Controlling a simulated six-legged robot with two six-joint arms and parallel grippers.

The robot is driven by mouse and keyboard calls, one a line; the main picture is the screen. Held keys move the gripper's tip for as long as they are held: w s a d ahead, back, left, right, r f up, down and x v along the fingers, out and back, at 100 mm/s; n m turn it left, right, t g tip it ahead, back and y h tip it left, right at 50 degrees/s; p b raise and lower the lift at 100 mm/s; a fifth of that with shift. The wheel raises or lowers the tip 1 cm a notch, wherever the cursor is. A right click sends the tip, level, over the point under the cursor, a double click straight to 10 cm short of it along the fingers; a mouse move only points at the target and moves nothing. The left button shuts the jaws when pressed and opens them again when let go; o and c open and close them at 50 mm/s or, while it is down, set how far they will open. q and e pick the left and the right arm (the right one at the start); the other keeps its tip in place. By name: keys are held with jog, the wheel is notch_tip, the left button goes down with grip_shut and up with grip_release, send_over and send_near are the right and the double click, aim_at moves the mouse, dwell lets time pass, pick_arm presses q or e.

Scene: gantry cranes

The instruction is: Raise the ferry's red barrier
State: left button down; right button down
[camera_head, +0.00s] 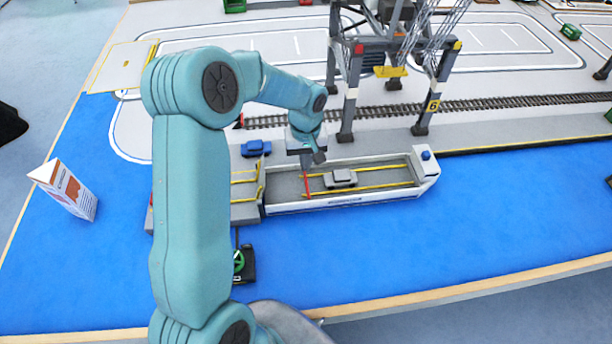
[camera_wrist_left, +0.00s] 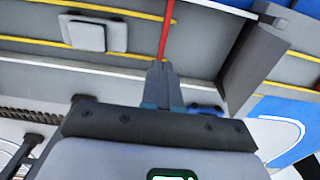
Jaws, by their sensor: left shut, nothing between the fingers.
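The ferry (camera_head: 345,203) is a white hull with a grey deck and yellow lines, lying on the blue water area. The thin red barrier (camera_head: 306,183) shows near the ferry's left end, just below my left gripper (camera_head: 319,158). In the left wrist view the red barrier (camera_wrist_left: 166,32) runs up from the tips of my left gripper (camera_wrist_left: 161,66). The fingers are shut together with nothing between them. The tips look very close to the barrier; I cannot tell whether they touch it. My right gripper is in neither view.
A grey car (camera_head: 340,178) sits on the ferry deck and a blue car (camera_head: 256,148) on the quay. A gantry crane (camera_head: 348,110) stands behind the ferry. A green wheel (camera_head: 239,262) is by my arm. Open blue surface lies in front.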

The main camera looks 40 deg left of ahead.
pick_arm(q)
jog(key=shift+s+r, duration=0.1)
jog(key=shift+w+a+p, duration=0.35)
jog(key=shift+w+a, duration=0.4)
jog(key=shift+a, duration=0.2)
jog(key=shift+w+a+p, duration=0.35)
jog(key=shift+w+a, duration=0.4)
jog(key=shift+a, duration=0.15)
jog(key=shift+w+a+f+b, duration=0.45)
jog(key=shift+w+a+f, duration=0.75)
jog(key=shift+a+f, duration=0.3)
notch_tip(320, 180, up, 10)
jog(key=w+a+p, duration=0.1)
jog(key=a+p, duration=0.1)
jog(key=p, duration=0.5)
jog(key=shift+w+a, duration=0.15)
jog(key=shift+w, duration=0.25)
jog(key=shift+r, duration=0.1)
